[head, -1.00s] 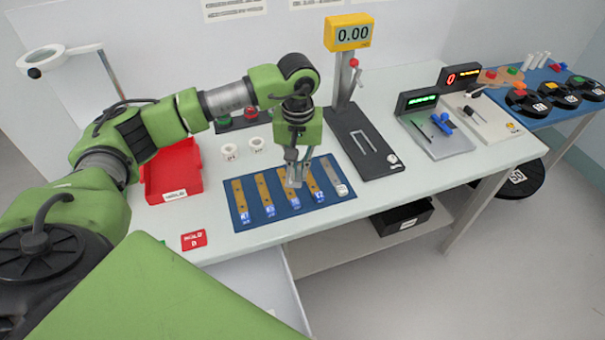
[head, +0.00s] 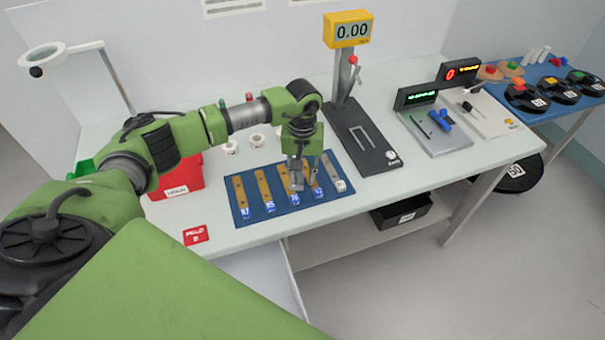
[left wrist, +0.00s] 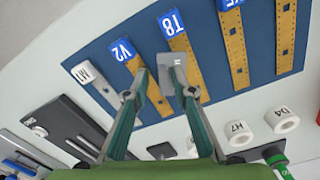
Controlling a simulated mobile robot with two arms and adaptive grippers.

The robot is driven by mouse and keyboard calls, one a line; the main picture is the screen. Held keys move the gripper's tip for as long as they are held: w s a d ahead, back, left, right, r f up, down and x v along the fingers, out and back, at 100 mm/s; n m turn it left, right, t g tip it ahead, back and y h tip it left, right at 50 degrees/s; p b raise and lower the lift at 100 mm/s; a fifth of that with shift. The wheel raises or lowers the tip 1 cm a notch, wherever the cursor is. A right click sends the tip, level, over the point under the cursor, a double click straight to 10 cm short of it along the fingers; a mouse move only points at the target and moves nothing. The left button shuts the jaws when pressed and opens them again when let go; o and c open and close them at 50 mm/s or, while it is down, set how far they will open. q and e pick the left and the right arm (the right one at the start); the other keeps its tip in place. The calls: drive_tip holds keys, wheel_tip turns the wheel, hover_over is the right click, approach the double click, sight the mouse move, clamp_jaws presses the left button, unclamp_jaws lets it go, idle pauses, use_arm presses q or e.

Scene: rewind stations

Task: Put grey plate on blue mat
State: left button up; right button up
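The grey plate (head: 331,168) lies on the blue mat (head: 236,217), at its right end beside several brass plates with blue tags. Its white M1 tag faces the table's front edge. In the left wrist view the grey plate (left wrist: 101,92) is at the left, near the mat's edge (left wrist: 225,98). My left gripper (head: 303,186) is above the brass plates marked T8 and V2, left of the grey plate. Its fingers are apart and seem empty; in the left wrist view they hide parts of those plates. My right gripper is not in view.
A black scale (head: 366,142) with a yellow display stands just right of the mat. A red bin (head: 178,176) and white rings (head: 257,141) are left and behind. A red card (head: 195,235) lies at the front. Devices stand farther right.

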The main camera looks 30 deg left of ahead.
sight(302, 178)
use_arm(q)
wheel_tip(302, 178, up, 12)
drive_tip(key=b, duration=0.2)
idle(0.5)
idle(0.5)
